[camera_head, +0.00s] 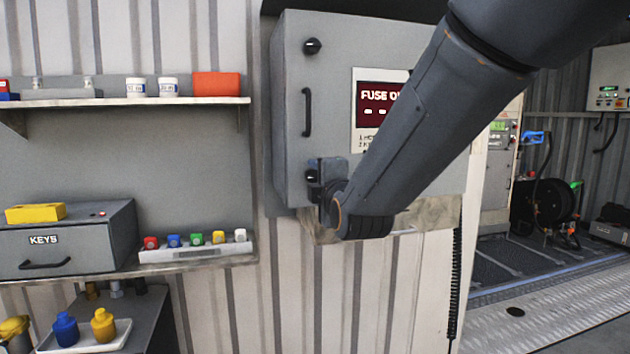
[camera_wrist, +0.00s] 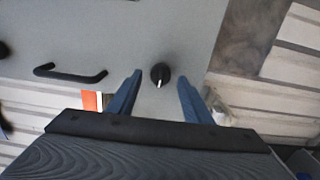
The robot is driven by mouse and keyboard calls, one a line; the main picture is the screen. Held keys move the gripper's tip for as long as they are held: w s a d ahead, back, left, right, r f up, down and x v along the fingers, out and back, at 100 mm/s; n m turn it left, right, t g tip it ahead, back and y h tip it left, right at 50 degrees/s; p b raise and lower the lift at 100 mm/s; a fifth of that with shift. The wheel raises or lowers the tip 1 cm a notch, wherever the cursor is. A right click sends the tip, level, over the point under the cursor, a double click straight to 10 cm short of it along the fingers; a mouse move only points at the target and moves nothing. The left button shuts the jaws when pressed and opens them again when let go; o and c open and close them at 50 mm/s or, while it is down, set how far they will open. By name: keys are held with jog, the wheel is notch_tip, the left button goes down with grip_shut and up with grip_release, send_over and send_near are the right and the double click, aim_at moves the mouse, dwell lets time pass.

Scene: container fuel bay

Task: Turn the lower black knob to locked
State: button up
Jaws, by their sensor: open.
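The lower black knob (camera_wrist: 160,74) is round with a white pointer mark and sits on the grey cabinet door (camera_wrist: 130,35). In the wrist view its mark points toward the bottom of the picture. My gripper (camera_wrist: 160,80) is open, with one blue finger on each side of the knob and visible gaps between. I cannot tell how deep the fingertips reach. In the head view the lower knob (camera_head: 312,176) is partly hidden by my gripper at the door's lower left. The upper black knob (camera_head: 312,46) is near the door's top left.
A black door handle (camera_head: 307,112) lies between the two knobs. My arm covers part of the fuse sign (camera_head: 372,105). To the left are a shelf (camera_head: 190,101) with jars, a KEYS box (camera_head: 70,240) and a rack of coloured blocks (camera_head: 196,252).

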jog(key=b+v, duration=0.1)
jog(key=v, duration=0.5)
jog(key=shift+s, duration=0.3)
jog(key=s+d+f+m+g+h, duration=0.1)
jog(key=s+d+f+m+g, duration=0.2)
jog(key=f, duration=0.4)
jog(key=s+d+f+m+g+h, duration=0.1)
jog(key=d+f+m+g, duration=0.25)
jog(key=f, duration=0.45)
jog(key=s+d+f+m+g+h, duration=0.2)
jog(key=s+d+f+m, duration=0.15)
jog(key=f, duration=0.35)
jog(key=s+d+f+m+g, duration=0.4)
jog(key=s+f+m, duration=0.1)
jog(key=s, duration=0.3)
jog(key=s+d+f+m+g+h, duration=0.1)
jog(key=s+d+f+m+g, duration=0.3)
jog(key=s, duration=0.5)
jog(key=shift+d+f+m+g, duration=0.3)
jog(key=shift+f+m, duration=0.35)
jog(key=shift+m, duration=0.55)
jog(key=shift+s+a, duration=0.1)
